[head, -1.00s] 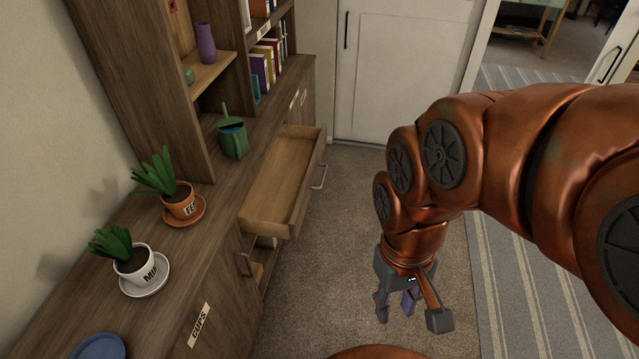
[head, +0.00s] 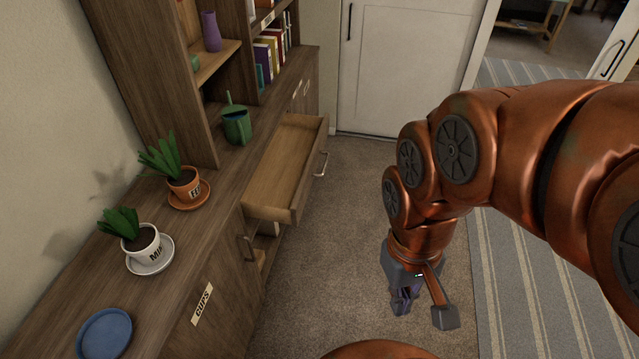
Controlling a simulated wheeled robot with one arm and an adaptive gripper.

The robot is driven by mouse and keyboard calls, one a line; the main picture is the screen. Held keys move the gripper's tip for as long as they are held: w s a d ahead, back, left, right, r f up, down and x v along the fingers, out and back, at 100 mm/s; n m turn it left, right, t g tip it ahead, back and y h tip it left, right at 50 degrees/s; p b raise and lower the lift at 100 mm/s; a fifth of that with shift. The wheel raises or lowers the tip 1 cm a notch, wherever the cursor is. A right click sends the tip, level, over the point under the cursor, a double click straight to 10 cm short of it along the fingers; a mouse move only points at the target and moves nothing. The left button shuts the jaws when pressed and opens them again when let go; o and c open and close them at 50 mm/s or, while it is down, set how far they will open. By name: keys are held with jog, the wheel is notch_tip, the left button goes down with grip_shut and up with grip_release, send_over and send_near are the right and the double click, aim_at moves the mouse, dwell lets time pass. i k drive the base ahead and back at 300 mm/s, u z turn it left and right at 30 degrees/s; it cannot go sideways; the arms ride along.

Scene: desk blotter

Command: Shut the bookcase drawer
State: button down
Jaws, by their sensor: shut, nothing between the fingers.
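The wooden bookcase drawer (head: 270,180) is pulled well out from the bookcase (head: 205,240) and looks empty. Its front panel faces right and carries a metal handle (head: 321,165). My gripper (head: 403,301) hangs pointing down, right of the drawer and nearer the camera. Its fingers are together, with nothing seen between them. It is apart from the drawer, with carpet showing between the two.
A green watering can (head: 236,125), two potted plants (head: 184,181) (head: 141,241) on saucers and a blue plate (head: 106,333) stand on the bookcase top. An open compartment (head: 268,232) shows under the drawer. Carpet (head: 345,235) right of the drawer is clear.

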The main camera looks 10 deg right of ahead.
aim_at(278, 190)
jog(key=z, duration=0.15)
jog(key=k, duration=0.3)
jog(key=u, duration=0.9)
jog(key=i, duration=0.75)
jog(key=z, duration=0.2)
